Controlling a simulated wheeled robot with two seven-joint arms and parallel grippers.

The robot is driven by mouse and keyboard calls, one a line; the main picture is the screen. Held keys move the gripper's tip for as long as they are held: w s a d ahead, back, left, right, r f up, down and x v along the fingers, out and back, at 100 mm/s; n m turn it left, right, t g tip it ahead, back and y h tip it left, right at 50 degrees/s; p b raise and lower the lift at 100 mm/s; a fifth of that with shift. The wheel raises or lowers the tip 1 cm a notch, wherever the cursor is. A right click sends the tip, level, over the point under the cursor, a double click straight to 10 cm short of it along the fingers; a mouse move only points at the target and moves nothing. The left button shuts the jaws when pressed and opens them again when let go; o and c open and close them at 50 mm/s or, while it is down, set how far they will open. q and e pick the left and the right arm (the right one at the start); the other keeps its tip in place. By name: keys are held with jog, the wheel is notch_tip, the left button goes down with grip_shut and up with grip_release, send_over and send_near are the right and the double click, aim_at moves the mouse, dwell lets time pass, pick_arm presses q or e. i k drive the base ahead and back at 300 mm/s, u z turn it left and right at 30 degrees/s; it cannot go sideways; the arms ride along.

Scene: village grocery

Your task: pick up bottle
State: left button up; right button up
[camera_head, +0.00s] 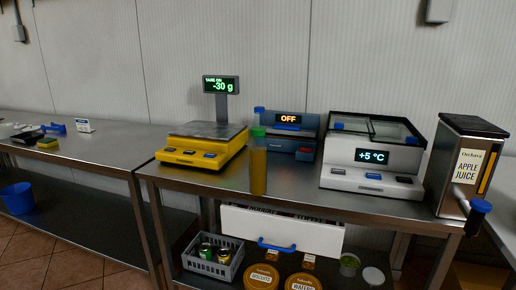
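A tall, narrow bottle (258,172) with amber contents and a green cap stands upright near the front edge of the steel table (300,199). It stands between the yellow scale and the white chiller, in front of the blue device. Neither of my grippers shows in the head view.
The yellow scale (203,155) is left of the bottle, the blue device (306,137) behind it. The white chiller (370,177) and apple juice dispenser (462,180) stand right. A grey crate (214,268) with cans is below. A blue bucket (17,198) is far left.

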aim_at(257, 153)
jog(key=u, duration=1.2)
jog(key=i, duration=1.15)
jog(key=z, duration=0.75)
